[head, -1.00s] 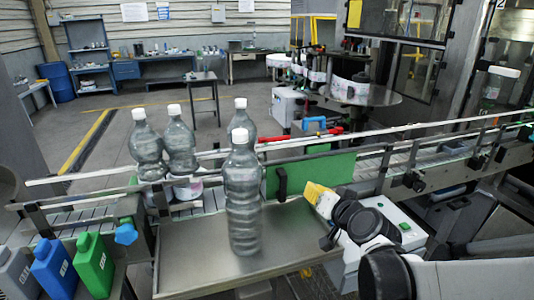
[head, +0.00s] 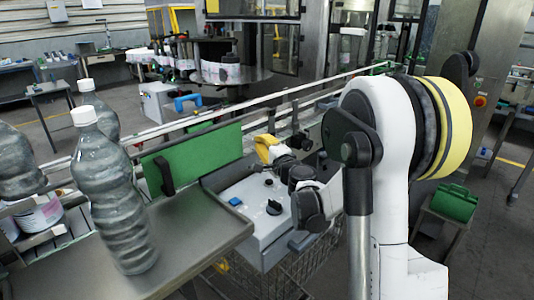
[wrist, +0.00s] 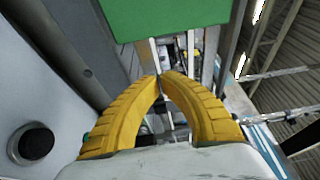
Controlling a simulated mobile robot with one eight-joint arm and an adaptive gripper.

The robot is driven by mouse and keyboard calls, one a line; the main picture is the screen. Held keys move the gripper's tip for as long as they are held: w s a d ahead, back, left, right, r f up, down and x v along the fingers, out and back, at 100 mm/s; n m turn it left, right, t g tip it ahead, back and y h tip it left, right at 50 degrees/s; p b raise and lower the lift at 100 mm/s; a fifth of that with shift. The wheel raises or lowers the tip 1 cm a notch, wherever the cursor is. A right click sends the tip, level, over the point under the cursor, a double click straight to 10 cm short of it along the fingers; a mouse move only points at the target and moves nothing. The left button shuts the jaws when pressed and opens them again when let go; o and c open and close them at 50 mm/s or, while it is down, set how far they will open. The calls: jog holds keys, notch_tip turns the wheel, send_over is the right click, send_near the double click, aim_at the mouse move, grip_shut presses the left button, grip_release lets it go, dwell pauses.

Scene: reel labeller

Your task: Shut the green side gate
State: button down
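The green side gate (head: 205,152) is an upright flat panel on the near side of the conveyor, with a black handle (head: 164,175) near its left end. To its left, the conveyor side is open beside the metal plate (head: 175,232). My gripper (head: 264,148) has yellow fingers and is just right of the gate's right end, over the grey control box, apart from the handle. In the wrist view, the fingertips (wrist: 161,75) meet in an arch with nothing visible held. The gate's green face (wrist: 165,18) fills the top of that view; its handle is not seen there.
Large clear bottles (head: 112,195) stand at the left, one on the plate near the gate's handle end. The grey control box (head: 258,212) with knobs lies below my gripper. A conveyor rail (head: 300,95) runs behind the gate. My arm covers the right side.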

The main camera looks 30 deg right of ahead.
aim_at(249, 145)
jog(key=shift+a+b, duration=0.55)
jog(key=shift+a, duration=1.35)
jog(key=shift+s+a, duration=0.1)
